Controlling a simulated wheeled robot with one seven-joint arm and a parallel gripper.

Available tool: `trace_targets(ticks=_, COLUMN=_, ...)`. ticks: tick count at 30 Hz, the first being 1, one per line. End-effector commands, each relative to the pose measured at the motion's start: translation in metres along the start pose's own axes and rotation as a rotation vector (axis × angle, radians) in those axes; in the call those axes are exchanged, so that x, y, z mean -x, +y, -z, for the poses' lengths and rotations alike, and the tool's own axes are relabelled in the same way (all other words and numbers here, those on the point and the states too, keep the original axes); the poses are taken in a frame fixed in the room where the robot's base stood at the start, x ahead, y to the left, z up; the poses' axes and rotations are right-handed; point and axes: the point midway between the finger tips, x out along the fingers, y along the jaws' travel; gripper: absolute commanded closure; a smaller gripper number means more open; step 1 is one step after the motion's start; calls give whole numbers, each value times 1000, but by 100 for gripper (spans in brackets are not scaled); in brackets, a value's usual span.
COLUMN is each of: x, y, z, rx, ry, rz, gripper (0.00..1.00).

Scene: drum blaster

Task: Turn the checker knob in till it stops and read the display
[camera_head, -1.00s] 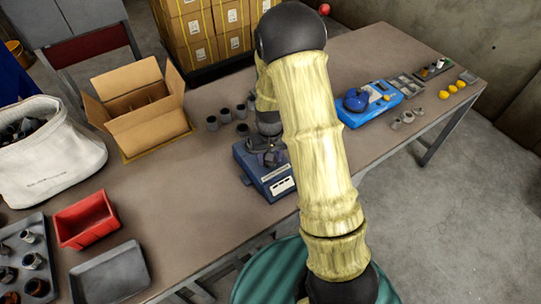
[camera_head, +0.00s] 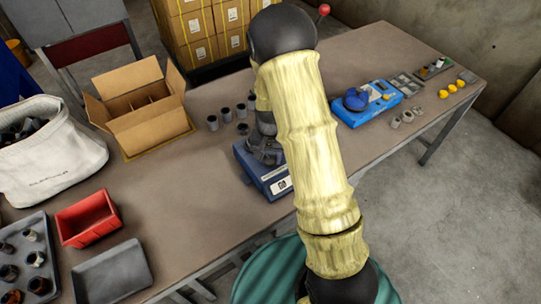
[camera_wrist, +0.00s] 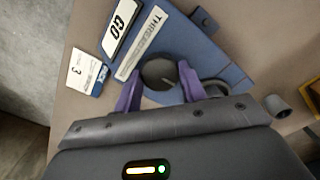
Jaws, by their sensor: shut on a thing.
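The blue checker (camera_head: 247,163) stands on the table, partly hidden behind my arm in the head view. In the wrist view its blue body (camera_wrist: 215,55) fills the top, with a label strip starting "THRE" (camera_wrist: 143,43). Its white display (camera_wrist: 120,27) reads "GO". The round dark knob (camera_wrist: 158,72) has a light line on its face. My gripper (camera_wrist: 160,80) is shut on the knob, with purple fingers on either side. In the head view my gripper (camera_head: 266,150) is at the checker, its fingertips hard to see.
A card marked "3" (camera_wrist: 83,71) is beside the checker. Small dark cups (camera_head: 226,114) stand behind it. An open cardboard box (camera_head: 140,105), a red bin (camera_head: 85,218) and a grey tray (camera_head: 112,272) lie left; a blue device (camera_head: 368,103) is right.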

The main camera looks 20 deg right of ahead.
Motion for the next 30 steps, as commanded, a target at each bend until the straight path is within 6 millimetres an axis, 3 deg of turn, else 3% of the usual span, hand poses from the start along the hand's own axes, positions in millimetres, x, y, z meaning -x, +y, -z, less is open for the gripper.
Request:
trace_targets(ticks=1, x=1, y=-1, z=2, rx=0, ry=7, rz=2, gripper=82)
trace_targets(ticks=2, x=1, y=-1, z=2, rx=0, ry=7, rz=2, gripper=53)
trace_targets(ticks=4, x=1, y=0, z=2, rx=0, ry=6, rz=2, gripper=40)
trace_targets(ticks=5, x=1, y=0, z=2, rx=0, ry=5, rz=2, gripper=37)
trace_targets(ticks=17, x=7, y=-1, z=1, rx=2, ry=5, rz=2, gripper=37)
trace_targets(ticks=23, x=34, y=-1, z=1, rx=1, ry=7, rz=3, gripper=37)
trace_targets(ticks=30, x=83, y=-1, z=1, rx=2, ry=7, rz=4, gripper=37)
